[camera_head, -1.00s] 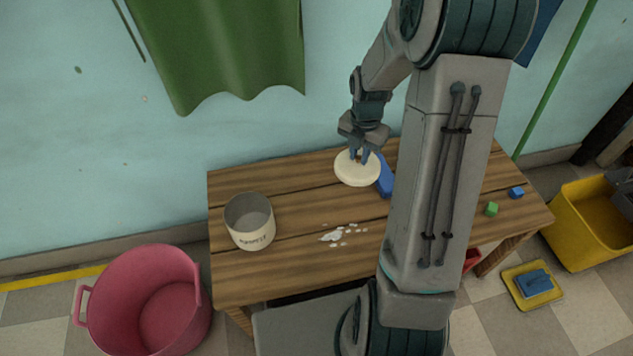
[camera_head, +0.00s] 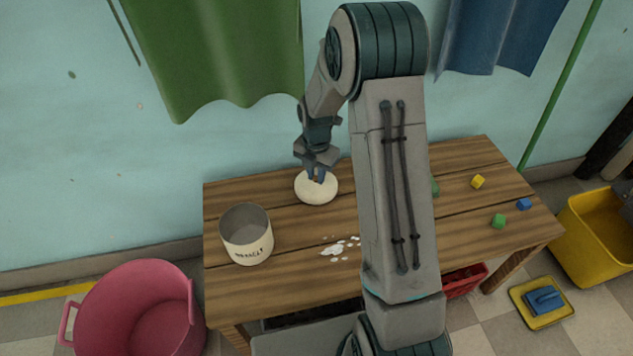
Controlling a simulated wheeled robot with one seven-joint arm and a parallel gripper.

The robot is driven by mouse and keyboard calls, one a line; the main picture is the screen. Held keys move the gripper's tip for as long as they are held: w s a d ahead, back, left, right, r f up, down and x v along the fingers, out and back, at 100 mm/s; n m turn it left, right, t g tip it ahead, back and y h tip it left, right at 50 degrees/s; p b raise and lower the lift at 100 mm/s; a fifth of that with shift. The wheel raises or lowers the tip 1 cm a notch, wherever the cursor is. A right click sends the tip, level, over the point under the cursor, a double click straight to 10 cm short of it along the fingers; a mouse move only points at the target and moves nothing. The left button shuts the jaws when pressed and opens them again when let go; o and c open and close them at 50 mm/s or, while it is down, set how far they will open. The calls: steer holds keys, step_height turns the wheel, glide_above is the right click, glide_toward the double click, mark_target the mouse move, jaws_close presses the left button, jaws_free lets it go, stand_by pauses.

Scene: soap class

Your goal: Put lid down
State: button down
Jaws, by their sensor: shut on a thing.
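A round cream lid (camera_head: 317,190) is at the back of the wooden table (camera_head: 290,282), left of my arm. My gripper (camera_head: 317,177) points down and is shut on the lid's top. I cannot tell whether the lid touches the tabletop or hangs just above it. A cream open-topped tin (camera_head: 248,245) with dark lettering stands upright on the left part of the table, to the left of and nearer than the lid. The tin's inside looks grey and empty.
White flakes (camera_head: 338,247) lie mid-table. A pink tub (camera_head: 150,300) and a yellow bucket (camera_head: 597,240) stand on the floor. Tabletop between tin and lid is clear.

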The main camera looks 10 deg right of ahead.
mark_target(316, 177)
steer(key=shift+f+b, duration=0.3)
steer(key=shift+f, duration=1.05)
steer(key=shift+f, duration=0.2)
steer(key=c, duration=1.3)
jaws_free()
steer(key=shift+r, duration=0.1)
